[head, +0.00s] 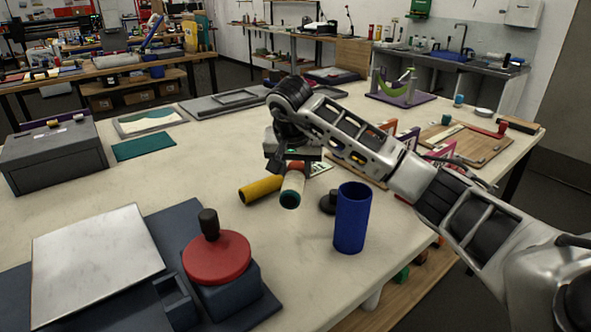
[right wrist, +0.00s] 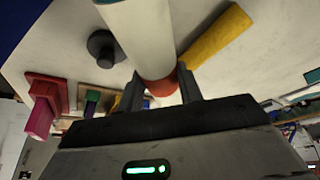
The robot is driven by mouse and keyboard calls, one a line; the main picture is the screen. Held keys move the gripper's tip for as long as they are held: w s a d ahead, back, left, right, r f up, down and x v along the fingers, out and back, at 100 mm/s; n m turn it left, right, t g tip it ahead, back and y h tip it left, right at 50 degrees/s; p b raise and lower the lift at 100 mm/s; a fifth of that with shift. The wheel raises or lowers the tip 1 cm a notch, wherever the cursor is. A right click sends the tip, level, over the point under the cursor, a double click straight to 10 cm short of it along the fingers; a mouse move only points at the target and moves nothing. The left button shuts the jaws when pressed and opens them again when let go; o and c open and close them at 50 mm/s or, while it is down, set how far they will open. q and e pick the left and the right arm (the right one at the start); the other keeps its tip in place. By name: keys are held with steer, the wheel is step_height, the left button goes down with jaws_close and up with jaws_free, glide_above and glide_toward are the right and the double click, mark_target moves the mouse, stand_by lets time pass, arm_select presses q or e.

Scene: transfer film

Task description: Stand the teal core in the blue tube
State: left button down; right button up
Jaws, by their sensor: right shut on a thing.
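The blue tube (head: 352,217) stands upright on the table, its open end up. My right gripper (head: 292,163) is shut on the teal core (head: 291,186), left of and farther back than the tube. The core has a whitish body, a teal end pointing toward the head camera and a red end by the jaws. It is tilted and apart from the tube. My left gripper is not in view.
A yellow roll (head: 260,189) lies just left of the core. A black knobbed piece (head: 327,203) sits behind the tube. A red disc with a black knob (head: 216,258) on a dark base stands front left, beside a pale plate (head: 95,262). The table's front edge is near the tube.

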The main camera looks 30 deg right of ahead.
steer(key=shift+f, duration=0.5)
steer(key=shift+f, duration=0.6)
steer(key=o, duration=1)
